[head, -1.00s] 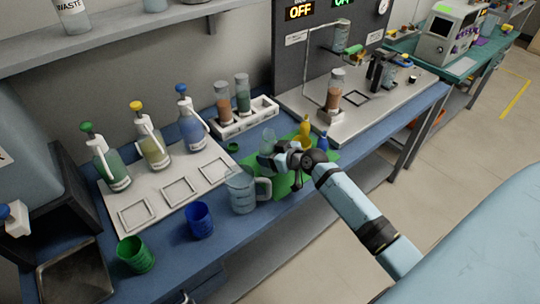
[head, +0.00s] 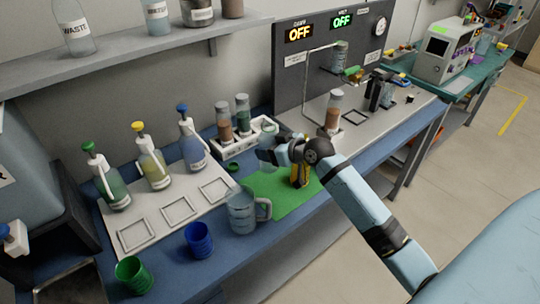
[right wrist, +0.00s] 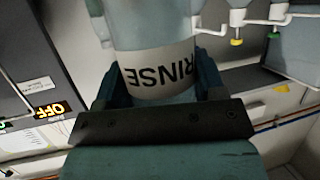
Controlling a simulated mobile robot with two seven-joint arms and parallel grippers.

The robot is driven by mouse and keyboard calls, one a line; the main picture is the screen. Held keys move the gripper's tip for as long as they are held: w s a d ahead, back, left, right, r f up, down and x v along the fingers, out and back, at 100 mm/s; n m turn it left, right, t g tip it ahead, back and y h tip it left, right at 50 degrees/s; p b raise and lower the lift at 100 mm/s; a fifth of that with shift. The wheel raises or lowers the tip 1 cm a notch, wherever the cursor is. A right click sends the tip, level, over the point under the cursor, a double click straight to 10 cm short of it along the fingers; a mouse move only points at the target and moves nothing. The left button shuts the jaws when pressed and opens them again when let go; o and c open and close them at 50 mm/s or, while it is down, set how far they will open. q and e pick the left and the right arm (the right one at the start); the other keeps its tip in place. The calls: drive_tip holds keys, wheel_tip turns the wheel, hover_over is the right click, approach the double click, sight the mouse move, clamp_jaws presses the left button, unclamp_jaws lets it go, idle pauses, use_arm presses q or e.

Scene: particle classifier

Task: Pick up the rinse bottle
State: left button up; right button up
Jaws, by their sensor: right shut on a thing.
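The rinse bottle (right wrist: 165,70) fills the middle of the right wrist view, its white label reading RINSE upside down. My right gripper (right wrist: 160,88) is shut on it, with one dark finger on each side of the label. My wrist hides part of the bottle. My left gripper is not in view.
A clear jug (head: 241,212), a blue cup (head: 199,240) and a green cup (head: 133,276) stand at the front. A white rack (head: 240,140) with two tubes stands close behind the gripper.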

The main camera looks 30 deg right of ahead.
sight(270, 127)
drive_tip(key=shift+r, duration=3.9)
drive_tip(key=shift+r, duration=0.1)
drive_tip(key=s+a+f+m+h+p, duration=0.3)
drive_tip(key=s+a+p, duration=0.5)
drive_tip(key=s+a, duration=0.4)
drive_tip(key=shift+s+a+f+m+t+h+p, duration=0.3)
drive_tip(key=shift+s+f+t+h+p, duration=0.1)
drive_tip(key=shift+s+h, duration=0.2)
